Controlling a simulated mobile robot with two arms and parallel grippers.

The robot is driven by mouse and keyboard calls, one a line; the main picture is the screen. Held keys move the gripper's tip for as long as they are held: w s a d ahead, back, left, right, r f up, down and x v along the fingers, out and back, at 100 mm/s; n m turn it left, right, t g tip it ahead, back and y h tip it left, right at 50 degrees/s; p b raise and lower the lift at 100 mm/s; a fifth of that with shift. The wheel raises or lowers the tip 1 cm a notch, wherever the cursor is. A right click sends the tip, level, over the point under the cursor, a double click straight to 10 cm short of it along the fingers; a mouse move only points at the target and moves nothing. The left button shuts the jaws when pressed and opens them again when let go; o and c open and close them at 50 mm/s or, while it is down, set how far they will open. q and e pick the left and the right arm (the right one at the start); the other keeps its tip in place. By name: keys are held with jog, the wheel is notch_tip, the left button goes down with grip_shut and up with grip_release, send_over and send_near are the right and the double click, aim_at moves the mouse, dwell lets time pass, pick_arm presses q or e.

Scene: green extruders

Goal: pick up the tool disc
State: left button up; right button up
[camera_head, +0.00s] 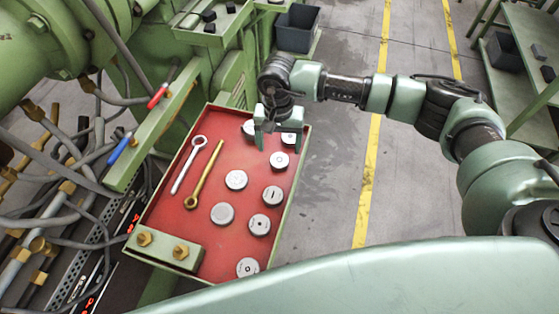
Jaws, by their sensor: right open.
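Several round grey metal discs lie in a red-floored tray (165,222) with a green rim. They include a plain disc (236,180), a larger plain disc (222,213), slotted or holed discs (273,194) and (260,225), one at the near end (247,267) and one by the right edge (279,160). I cannot tell which one the task means. My right gripper (279,143) is open and points down over the tray's far end. Two discs there (249,128) and (289,138) are partly hidden by its fingers. My left gripper is out of view.
A silver wrench (188,165) and a brass wrench (204,175) lie left in the tray. A green block with brass nuts (165,250) fills its near left corner. Green machinery and hoses crowd the left.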

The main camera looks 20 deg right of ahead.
aim_at(279, 160)
jog(key=f, duration=0.4)
jog(key=f+p, duration=0.1)
jog(key=f, duration=0.2)
jog(key=shift+w+d, duration=0.1)
jog(key=shift+w, duration=0.15)
jog(key=c, duration=1.7)
jog(key=shift+o, duration=0.2)
jog(key=shift+r, duration=0.1)
